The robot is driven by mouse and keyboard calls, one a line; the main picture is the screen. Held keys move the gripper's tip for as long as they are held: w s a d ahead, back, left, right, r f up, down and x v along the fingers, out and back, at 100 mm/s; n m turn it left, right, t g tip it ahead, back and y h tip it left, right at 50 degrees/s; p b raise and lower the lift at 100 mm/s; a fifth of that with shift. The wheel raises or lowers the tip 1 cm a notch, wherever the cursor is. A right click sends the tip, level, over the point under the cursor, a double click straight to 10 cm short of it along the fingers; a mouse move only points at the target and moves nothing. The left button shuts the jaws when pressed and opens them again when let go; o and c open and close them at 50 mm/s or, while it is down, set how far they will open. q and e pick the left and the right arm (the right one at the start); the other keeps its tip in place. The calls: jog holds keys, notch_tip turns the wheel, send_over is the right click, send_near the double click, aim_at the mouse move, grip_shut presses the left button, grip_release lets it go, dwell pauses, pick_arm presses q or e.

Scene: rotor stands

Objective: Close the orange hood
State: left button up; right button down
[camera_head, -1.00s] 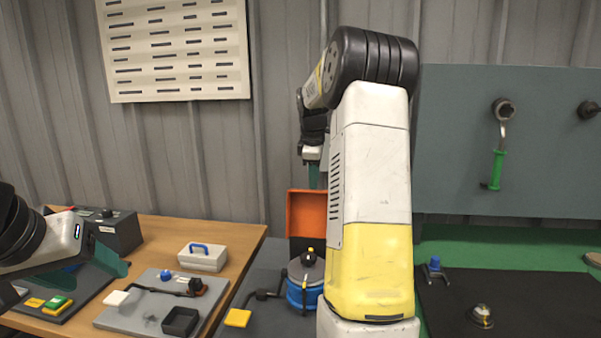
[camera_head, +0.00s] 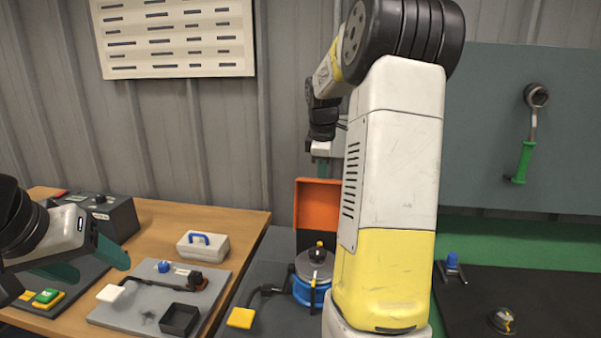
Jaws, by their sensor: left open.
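The orange hood (camera_head: 317,204) stands upright and open behind a blue-sided round rotor unit (camera_head: 314,276) with a grey top and a black and yellow knob. My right arm covers the right side of both. My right gripper (camera_head: 322,170) hangs just above the hood's top edge, its green fingertips pointing down. The gap between its fingers is hidden, and I cannot tell if it touches the hood. My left gripper (camera_head: 88,263) is open and empty at the left, with teal fingers apart above the wooden table (camera_head: 237,222).
On the table are a white case with a blue handle (camera_head: 203,246), a grey board (camera_head: 139,317) with an open black box (camera_head: 180,319), and a dark box (camera_head: 112,217). A yellow pad (camera_head: 240,318) lies beside the rotor unit. A green-handled tool (camera_head: 524,160) hangs at the right.

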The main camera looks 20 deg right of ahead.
jog(key=c, duration=2.2)
grip_release()
jog(key=shift+s+d+f+g, duration=0.15)
jog(key=shift+s+f, duration=0.1)
jog(key=shift+s, duration=0.3)
jog(key=shift+s+f+g, duration=0.15)
jog(key=shift+s+f, duration=0.05)
jog(key=shift+s, duration=0.3)
jog(key=c, duration=1.2)
grip_release()
jog(key=shift+s+r, duration=0.1)
jog(key=shift+c, duration=0.2)
jog(key=v, duration=0.5)
jog(key=shift+a+r, duration=0.25)
jog(key=shift+r, duration=0.1)
jog(key=shift+a+r, duration=0.1)
jog(key=shift+r, duration=0.15)
jog(key=shift+a, duration=0.1)
jog(key=s+a+f+m+t+y, duration=0.2)
jog(key=s+a+m, duration=0.9)
jog(key=s+a, duration=0.9)
jog(key=s+t+y, duration=0.1)
jog(key=s+t, duration=0.1)
jog(key=s, duration=0.1)
jog(key=shift+y, duration=0.4)
